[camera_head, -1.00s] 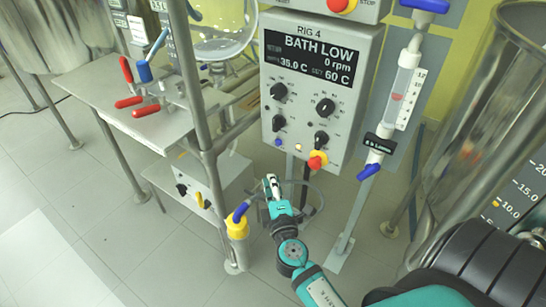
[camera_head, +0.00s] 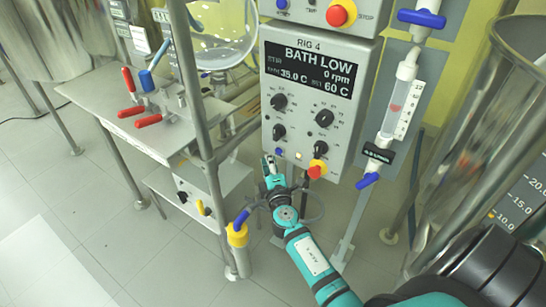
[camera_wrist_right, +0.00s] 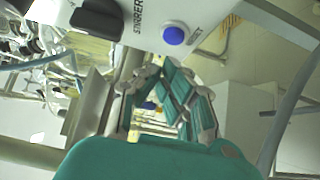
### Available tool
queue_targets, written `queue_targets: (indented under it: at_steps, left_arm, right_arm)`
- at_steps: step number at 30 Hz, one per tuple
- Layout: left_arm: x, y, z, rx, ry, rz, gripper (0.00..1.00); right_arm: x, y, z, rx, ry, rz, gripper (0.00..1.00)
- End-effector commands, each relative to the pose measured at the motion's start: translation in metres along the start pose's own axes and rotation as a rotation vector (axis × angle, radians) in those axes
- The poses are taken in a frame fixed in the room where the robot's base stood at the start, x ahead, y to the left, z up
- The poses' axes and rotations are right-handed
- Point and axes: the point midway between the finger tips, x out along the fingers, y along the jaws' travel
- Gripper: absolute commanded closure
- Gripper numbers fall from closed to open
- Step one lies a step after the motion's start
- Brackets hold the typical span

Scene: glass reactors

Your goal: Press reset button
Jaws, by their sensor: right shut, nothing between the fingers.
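The RIG 4 control box (camera_head: 345,135) shows "BATH LOW" on its display (camera_head: 310,68). A small blue button (camera_head: 279,152) sits low on its face, left of a lit amber lamp (camera_head: 298,155). In the wrist view a round blue button (camera_wrist_right: 173,35) shows on the panel near the word "STIRRER"; the small label beside it is not clearly readable. My right gripper (camera_head: 268,161) is shut and empty, its tips just below and left of the blue button. I cannot tell whether they touch the panel. Its fingers also show in the wrist view (camera_wrist_right: 172,98). My left gripper is out of view.
Above is another box with a red stop button (camera_head: 341,12). A metal post (camera_head: 200,115) and a yellow-capped fitting (camera_head: 237,235) stand left of my arm. A glass tube with blue valves (camera_head: 394,105) hangs right.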

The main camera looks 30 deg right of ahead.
Motion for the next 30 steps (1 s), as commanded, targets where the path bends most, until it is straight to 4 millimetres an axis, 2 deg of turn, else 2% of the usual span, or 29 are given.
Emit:
queue_targets:
  at_steps: [6,19,23,30]
  left_arm:
    - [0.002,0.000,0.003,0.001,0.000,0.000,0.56]
    - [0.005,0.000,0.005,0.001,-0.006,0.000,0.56]
    - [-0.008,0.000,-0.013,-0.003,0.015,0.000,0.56]
    - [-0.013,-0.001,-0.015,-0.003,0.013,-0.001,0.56]
  right_arm:
    - [0.013,0.000,0.013,0.000,0.002,0.000,1.00]
    - [0.017,-0.001,0.017,0.000,0.002,0.001,1.00]
    - [0.025,-0.001,0.025,0.000,0.002,0.002,1.00]
    - [0.029,0.002,0.029,0.000,-0.002,0.003,1.00]
